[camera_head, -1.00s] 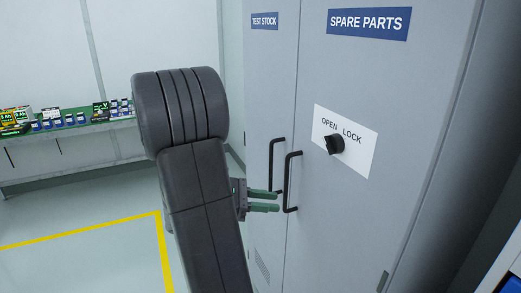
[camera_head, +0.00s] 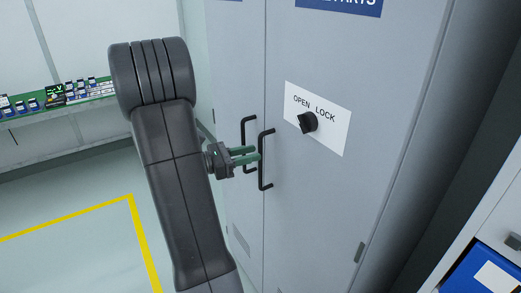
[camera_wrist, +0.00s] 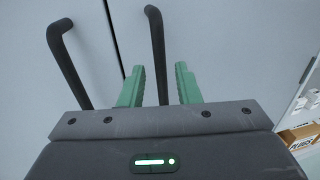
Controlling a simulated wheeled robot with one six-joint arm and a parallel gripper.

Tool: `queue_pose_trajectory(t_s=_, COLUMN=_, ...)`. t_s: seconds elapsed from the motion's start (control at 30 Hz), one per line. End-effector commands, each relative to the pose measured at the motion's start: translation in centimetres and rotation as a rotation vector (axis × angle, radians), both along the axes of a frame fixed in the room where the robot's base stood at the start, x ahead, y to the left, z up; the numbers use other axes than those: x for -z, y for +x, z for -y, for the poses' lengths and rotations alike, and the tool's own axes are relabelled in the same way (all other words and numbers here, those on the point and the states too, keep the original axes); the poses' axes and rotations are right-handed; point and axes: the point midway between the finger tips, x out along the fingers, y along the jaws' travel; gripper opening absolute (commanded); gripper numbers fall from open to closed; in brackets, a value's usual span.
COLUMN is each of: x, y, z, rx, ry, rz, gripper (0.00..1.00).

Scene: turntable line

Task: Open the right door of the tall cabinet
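The tall grey cabinet's right door (camera_head: 330,190) is shut, flush with the left door (camera_head: 230,80). Its black bar handle (camera_head: 262,160) stands beside the left door's handle (camera_head: 244,135). My gripper (camera_head: 246,156) has green fingers and reaches the right door's handle from the left. In the wrist view the right handle (camera_wrist: 156,45) runs down between my two spread fingers (camera_wrist: 160,86), with gaps on both sides. The left handle (camera_wrist: 68,65) is outside them. A black knob (camera_head: 308,122) sits on an OPEN/LOCK plate (camera_head: 333,128); its exact setting is hard to read.
A green-topped bench (camera_head: 75,100) with small boxes stands at the back left. A yellow line (camera_head: 75,215) marks the open floor. A white unit with a blue bin (camera_head: 485,275) is at the lower right, near the cabinet's side.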

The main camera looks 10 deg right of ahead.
Motion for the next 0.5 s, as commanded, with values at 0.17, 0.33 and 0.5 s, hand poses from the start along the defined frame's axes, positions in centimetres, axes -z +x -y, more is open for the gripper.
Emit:
queue_pose_trajectory(t_s=0.17, x=-0.1, y=0.3, z=2.4, rx=0.003, ry=0.0, rz=-0.001, gripper=0.3)
queue_pose_trajectory(t_s=0.33, x=0.0, y=0.5, z=3.5, rx=0.001, ry=0.0, rz=0.0, gripper=0.3)
queue_pose_trajectory(t_s=0.5, x=0.0, y=0.5, z=3.8, rx=0.0, ry=0.001, rz=0.0, gripper=0.3)
